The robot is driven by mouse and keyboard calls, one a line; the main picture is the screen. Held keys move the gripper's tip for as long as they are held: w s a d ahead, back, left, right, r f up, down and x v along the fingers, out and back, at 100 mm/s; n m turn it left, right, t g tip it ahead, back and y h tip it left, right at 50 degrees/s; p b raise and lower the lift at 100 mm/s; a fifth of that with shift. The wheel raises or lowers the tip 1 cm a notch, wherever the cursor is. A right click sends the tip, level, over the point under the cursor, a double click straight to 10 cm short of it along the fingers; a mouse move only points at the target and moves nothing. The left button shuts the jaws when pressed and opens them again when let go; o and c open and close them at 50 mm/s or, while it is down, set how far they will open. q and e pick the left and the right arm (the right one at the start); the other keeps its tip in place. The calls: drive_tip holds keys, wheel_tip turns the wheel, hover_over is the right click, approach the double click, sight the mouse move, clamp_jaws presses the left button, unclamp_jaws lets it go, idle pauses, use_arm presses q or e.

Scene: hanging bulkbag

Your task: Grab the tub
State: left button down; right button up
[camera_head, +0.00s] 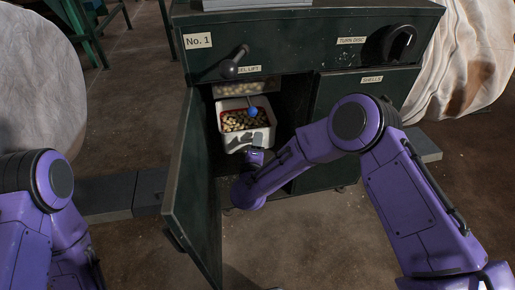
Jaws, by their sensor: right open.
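The tub (237,140) is a white box with pale, nut-like pieces and a red band inside. It stands in the open left compartment of the dark green cabinet. My right arm reaches in from the right, and my right gripper (255,157) is open, low at the tub's front right. I cannot tell whether it touches the tub. My forearm and wrist hide part of the compartment's lower opening. Only links of my left arm show at the lower left; its gripper is out of view.
The cabinet door (188,185) stands open to the left of the tub. A blue ball-shaped knob (253,111) is in front of the tub's contents. The right door (335,98) is shut. Large pale bags (38,85) stand on both sides.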

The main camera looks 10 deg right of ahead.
drive_tip(key=shift+w, duration=0.1)
clamp_jaws()
idle(1.4)
